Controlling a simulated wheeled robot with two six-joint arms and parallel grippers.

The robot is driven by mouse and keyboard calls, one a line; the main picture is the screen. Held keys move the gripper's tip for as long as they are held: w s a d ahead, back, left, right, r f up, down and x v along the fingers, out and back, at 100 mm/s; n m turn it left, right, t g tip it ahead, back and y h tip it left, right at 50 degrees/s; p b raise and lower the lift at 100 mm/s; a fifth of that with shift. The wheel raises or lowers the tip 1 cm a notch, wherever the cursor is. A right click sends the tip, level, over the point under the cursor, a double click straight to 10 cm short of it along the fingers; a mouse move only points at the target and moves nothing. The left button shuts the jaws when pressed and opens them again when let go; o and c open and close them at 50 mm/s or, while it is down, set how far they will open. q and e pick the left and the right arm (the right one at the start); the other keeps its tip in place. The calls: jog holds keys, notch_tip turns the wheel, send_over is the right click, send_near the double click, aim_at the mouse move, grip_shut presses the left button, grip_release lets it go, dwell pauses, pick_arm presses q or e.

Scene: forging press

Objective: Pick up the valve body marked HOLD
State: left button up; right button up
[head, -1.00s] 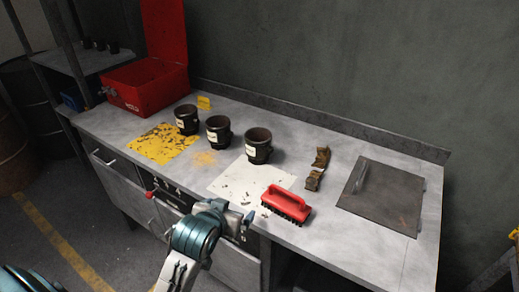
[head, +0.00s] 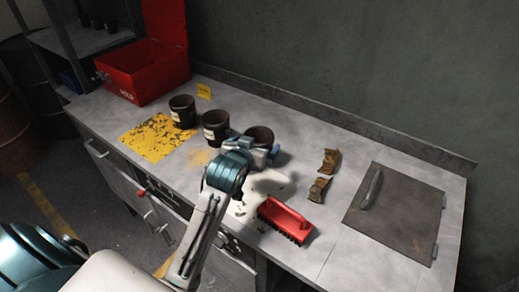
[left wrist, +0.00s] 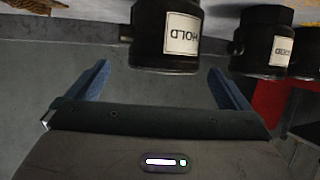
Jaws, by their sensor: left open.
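Three dark cup-shaped valve bodies stand upright in a row on the bench. The right-hand one (head: 259,132) carries the HOLD label; in the left wrist view this body (left wrist: 148,38) shows upside down, with its white label facing me. My left gripper (head: 262,153) is at its near side and partly covers it in the head view. In the left wrist view the gripper (left wrist: 158,75) is open, its two blue fingers pointing toward the body, one on each side. The middle body (head: 215,127) and left body (head: 182,112) have labels I cannot read clearly. My right gripper is not in view.
A red open box (head: 140,78) stands at the back left. A worn yellow patch (head: 155,137) lies before the left body. A red brush (head: 285,217), two rusty brown pieces (head: 329,161) and a dark handled plate (head: 400,215) occupy the right side.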

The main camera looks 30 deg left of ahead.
aim_at(263, 134)
pick_arm(q)
jog(key=x, duration=0.1)
jog(key=p+x, duration=0.1)
jog(key=x, duration=0.3)
jog(key=shift+w+a+r, duration=0.1)
jog(key=shift+a+r, duration=0.05)
jog(key=shift+a, duration=0.1)
jog(key=shift+w+f, duration=0.2)
jog(key=shift+w, duration=0.25)
jog(key=c, duration=1.7)
jog(key=shift+r, duration=0.1)
jog(key=shift+c, duration=1.2)
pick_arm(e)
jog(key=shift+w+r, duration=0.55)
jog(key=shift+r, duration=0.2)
